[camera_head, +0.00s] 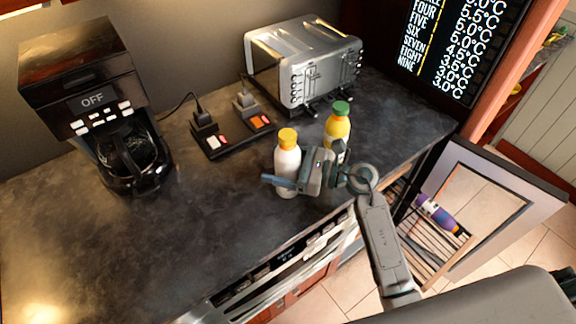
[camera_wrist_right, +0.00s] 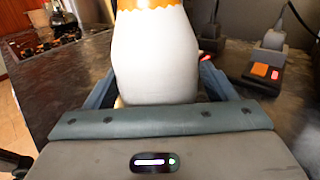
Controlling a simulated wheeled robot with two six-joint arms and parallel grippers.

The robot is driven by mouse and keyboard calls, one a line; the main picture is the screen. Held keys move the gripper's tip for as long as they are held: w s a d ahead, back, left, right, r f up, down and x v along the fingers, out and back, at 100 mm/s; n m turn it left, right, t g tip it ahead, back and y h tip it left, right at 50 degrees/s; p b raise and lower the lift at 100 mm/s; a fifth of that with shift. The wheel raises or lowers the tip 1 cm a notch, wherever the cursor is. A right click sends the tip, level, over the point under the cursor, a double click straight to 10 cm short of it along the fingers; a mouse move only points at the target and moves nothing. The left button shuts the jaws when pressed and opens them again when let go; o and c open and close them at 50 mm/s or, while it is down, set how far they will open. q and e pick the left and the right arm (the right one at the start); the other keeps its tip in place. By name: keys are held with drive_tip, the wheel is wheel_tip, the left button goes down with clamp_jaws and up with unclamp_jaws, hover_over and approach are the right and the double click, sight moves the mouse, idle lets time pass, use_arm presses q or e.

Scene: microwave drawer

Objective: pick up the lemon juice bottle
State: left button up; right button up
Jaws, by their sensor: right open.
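Two bottles stand upright on the dark counter (camera_head: 150,240). One is white with an orange-yellow cap (camera_head: 287,153); the other is yellow with a green cap (camera_head: 338,124), behind and to the right. I cannot read a label to tell which is lemon juice. My right gripper (camera_head: 285,181) is open, low at the white bottle, with its fingers on either side. In the right wrist view the white bottle (camera_wrist_right: 155,60) fills the space between the fingers; whether they touch it is unclear. My left gripper is not in view.
A coffee maker (camera_head: 85,85) with a glass jug stands at the left. A power strip (camera_head: 232,138) with plugs and a silver toaster (camera_head: 318,70) are behind the bottles. An open framed door (camera_head: 510,180) and a rack holding a purple item (camera_head: 437,213) are at the right.

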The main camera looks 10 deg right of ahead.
drive_tip(key=c, duration=1.1)
drive_tip(key=shift+c, duration=1.3)
drive_tip(key=shift+r, duration=0.2)
